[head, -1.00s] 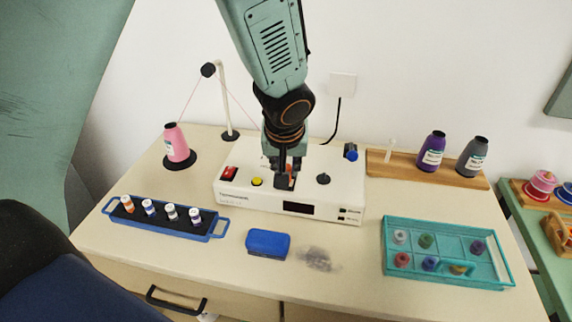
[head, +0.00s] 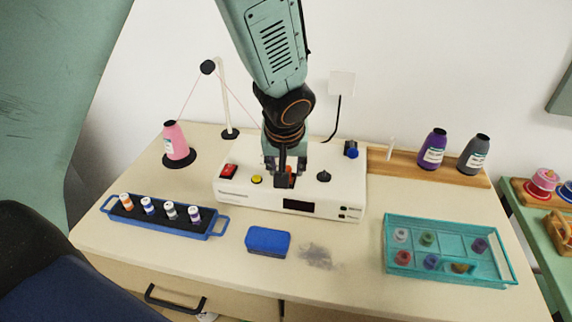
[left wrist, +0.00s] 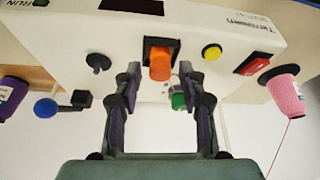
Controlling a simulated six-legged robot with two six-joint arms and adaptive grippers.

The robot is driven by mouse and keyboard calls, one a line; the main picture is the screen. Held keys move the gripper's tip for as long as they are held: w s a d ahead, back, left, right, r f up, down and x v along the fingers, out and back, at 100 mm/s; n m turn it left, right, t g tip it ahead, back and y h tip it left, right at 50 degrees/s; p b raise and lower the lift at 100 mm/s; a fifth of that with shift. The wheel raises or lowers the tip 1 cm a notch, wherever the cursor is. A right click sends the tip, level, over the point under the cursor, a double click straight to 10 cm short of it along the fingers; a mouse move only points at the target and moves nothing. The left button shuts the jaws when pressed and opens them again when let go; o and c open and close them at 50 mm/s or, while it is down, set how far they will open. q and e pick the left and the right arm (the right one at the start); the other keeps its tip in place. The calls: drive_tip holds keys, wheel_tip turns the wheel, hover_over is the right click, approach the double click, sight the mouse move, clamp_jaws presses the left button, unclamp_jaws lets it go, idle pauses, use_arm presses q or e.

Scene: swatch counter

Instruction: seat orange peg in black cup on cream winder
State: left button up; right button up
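The cream winder (head: 340,205) stands on the table; its front also shows in the left wrist view (left wrist: 215,30). The orange peg (left wrist: 160,65) stands in the square black cup (left wrist: 149,44) on the winder, its outer part sticking out. How deep it sits I cannot tell. My left gripper (left wrist: 157,80) is open around the peg's outer end, with clear gaps between both fingers and the peg. In the head view the left gripper (head: 285,178) is over the cup and mostly hides cup and peg. My right gripper is not in view.
A blue rack (head: 218,230) with several small spools is at left, and a teal tray (head: 450,277) at right. A blue box (head: 268,242) lies in front of the winder. A pink cone (head: 175,141) and thread guide (head: 224,95) stand behind left. A black knob (left wrist: 98,62) is near the fingers.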

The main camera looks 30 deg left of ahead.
use_arm(q)
drive_tip(key=shift+o, duration=0.3)
drive_tip(key=shift+r, duration=0.1)
drive_tip(key=v, duration=1.2)
drive_tip(key=shift+w, duration=0.1)
idle(0.4)
